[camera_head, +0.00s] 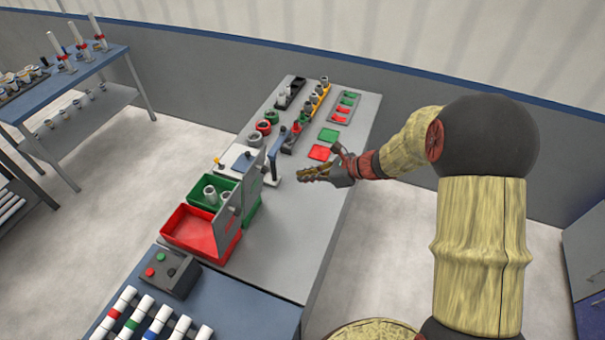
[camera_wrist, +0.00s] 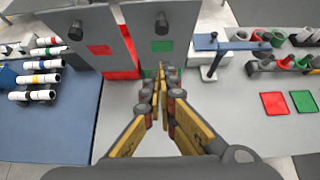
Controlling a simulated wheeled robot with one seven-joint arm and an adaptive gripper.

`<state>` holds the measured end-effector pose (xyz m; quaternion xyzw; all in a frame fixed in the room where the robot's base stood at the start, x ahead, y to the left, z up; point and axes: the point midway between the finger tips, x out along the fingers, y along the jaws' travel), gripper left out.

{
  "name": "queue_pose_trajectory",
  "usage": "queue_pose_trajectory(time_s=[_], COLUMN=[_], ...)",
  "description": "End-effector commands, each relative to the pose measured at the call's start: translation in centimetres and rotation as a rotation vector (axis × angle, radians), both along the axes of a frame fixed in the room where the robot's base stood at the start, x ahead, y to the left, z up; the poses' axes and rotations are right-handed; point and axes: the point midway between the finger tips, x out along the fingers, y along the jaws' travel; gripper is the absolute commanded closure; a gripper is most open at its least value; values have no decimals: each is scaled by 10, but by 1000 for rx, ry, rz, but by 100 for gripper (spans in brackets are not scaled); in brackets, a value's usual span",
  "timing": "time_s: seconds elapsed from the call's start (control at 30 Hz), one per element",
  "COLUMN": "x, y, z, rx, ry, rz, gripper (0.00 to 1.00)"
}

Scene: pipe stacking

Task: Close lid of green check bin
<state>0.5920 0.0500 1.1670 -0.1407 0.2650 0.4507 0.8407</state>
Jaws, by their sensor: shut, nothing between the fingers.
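The green check bin (camera_head: 204,183) stands on the grey table in the head view, with a few grey pipe pieces inside. Its grey lid (camera_head: 254,176) stands upright and open on the bin's right side. In the wrist view this lid (camera_wrist: 164,28) shows a green square and a dark knob. My gripper (camera_head: 299,175) is to the right of the lid, above the table and pointing toward it. In the wrist view the gripper (camera_wrist: 161,72) has its fingertips together with nothing between them. The fingertips overlap the lid's lower edge there; contact cannot be told.
The red bin (camera_head: 172,224) stands nearer, and its grey lid (camera_head: 227,226) is also upright. A blue-topped grey stand (camera_wrist: 213,47) is close right of the green lid. Red and green flat squares (camera_wrist: 275,103) lie farther right. The table's front right is clear.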

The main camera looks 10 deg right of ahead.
Motion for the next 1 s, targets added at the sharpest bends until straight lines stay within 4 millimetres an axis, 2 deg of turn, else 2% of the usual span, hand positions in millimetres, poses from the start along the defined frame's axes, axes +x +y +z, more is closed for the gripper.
queue_pose_trajectory(time_s=[0.37, 0.63, 1.0], x=[33, 51, 54], y=[52, 78, 82], z=[-43, -35, -34], rx=[-2, -2, -2], ry=[1, -2, -1], rz=[5, 3, 2], gripper=[100, 100, 100])
